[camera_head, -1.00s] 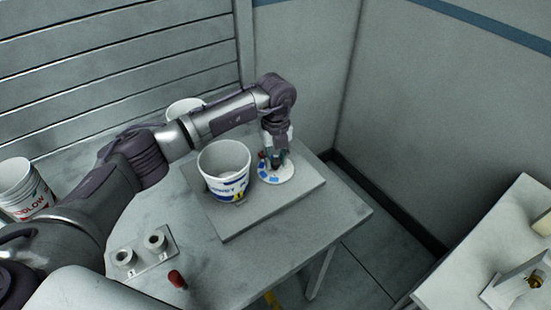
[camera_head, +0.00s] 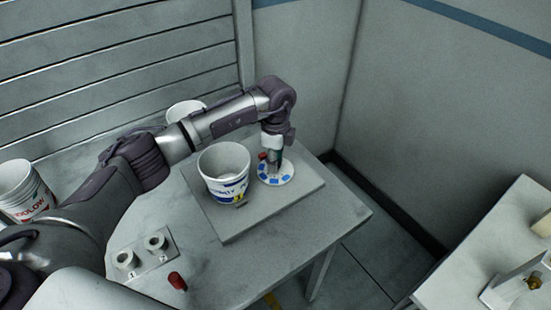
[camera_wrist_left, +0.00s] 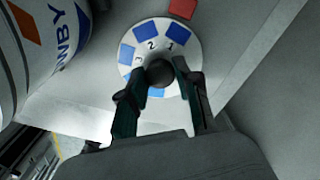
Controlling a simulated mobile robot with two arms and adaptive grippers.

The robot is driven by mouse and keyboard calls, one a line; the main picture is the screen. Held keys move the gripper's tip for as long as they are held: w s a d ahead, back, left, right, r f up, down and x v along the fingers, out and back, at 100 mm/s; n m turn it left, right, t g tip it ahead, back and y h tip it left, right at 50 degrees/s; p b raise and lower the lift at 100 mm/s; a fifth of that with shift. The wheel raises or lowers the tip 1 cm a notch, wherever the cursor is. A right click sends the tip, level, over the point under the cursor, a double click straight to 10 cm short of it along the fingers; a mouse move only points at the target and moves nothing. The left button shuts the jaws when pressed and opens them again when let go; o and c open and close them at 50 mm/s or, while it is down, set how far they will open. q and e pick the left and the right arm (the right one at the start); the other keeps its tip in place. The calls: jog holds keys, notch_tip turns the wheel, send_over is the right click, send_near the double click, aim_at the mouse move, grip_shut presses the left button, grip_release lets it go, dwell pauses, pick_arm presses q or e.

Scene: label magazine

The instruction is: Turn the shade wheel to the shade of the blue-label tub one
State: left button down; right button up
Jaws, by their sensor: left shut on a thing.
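The shade wheel (camera_head: 276,173) is a white disc with blue patches on a grey board. In the left wrist view the wheel (camera_wrist_left: 194,50) shows the numbers 1, 2 and 3, and a dark centre knob (camera_wrist_left: 160,73). A red block (camera_wrist_left: 183,8) is at its rim, closest to the patch numbered 1; it also shows in the head view (camera_head: 263,155). My left gripper (camera_head: 274,168) is shut on the knob, with its fingers on both sides. The white tub with a blue label (camera_head: 224,172) stands left of the wheel. My right gripper is not in view.
The grey board (camera_head: 237,225) lies on the table (camera_head: 225,277). A holder with two cups (camera_head: 148,258) and a red piece (camera_head: 177,281) are in front. A second table (camera_head: 460,270) is at right.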

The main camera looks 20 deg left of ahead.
pick_arm(q)
jog(key=shift+n, duration=0.8)
jog(key=c, duration=0.8)
grip_release()
notch_tip(320, 180, up, 12)
